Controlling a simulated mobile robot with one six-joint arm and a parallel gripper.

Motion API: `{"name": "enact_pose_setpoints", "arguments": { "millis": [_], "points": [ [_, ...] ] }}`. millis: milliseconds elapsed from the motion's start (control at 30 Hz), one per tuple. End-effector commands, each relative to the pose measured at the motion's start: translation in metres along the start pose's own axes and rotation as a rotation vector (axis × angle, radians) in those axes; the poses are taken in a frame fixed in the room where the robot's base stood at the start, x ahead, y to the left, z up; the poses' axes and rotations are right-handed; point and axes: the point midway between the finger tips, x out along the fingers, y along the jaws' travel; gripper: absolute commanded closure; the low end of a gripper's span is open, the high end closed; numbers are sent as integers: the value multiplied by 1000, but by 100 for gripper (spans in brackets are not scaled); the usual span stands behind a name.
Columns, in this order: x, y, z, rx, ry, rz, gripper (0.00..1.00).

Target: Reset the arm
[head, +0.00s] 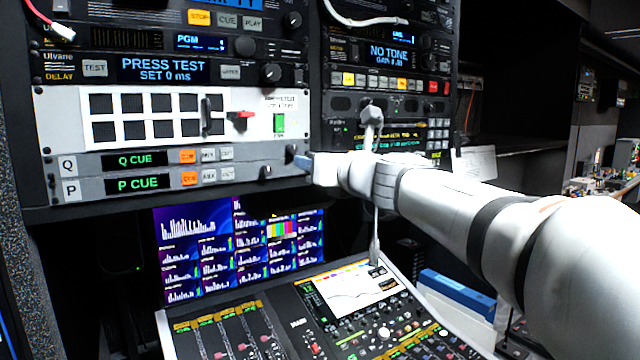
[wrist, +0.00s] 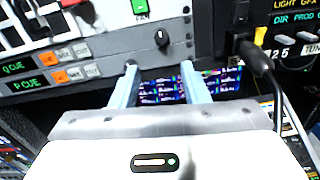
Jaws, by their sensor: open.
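My arm reaches in from the right in the head view. My gripper (head: 302,162) is in front of the rack, near the right end of the Q CUE and P CUE panel (head: 222,178). In the wrist view my gripper (wrist: 160,78) shows two pale blue fingers, apart, with nothing between them. A small black knob (wrist: 162,38) on the panel lies just beyond the fingertips. I cannot tell whether a finger touches the panel.
A mixing console (head: 288,325) stands below, with a multi-picture monitor (head: 190,250) behind it. A gooseneck microphone (head: 375,240) rises close to my wrist. A cable with a black plug (wrist: 258,58) hangs right of my gripper. A blue binder (head: 457,290) lies right.

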Motion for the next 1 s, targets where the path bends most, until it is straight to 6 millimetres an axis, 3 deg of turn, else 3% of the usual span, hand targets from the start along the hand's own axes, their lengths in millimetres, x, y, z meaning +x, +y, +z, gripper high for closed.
{"name": "enact_pose_setpoints", "arguments": {
  "millis": [133, 267, 467, 600, 700, 800, 900, 1000],
  "points": [
    [-26, 8, -48, -370, 133, 53, 59],
    [-65, 14, -114, -830, 307, 182, 59],
    [-146, 13, -220, -1481, 554, 532, 59],
    [-214, 5, -287, -1857, 681, 892, 59],
    [-260, -2, -323, -2047, 730, 1163, 59],
    [-295, -9, -346, -2164, 746, 1394, 59],
    [-317, -13, -359, -2223, 746, 1550, 59],
    [-326, -16, -364, -2247, 744, 1621, 59]
  ]
}}
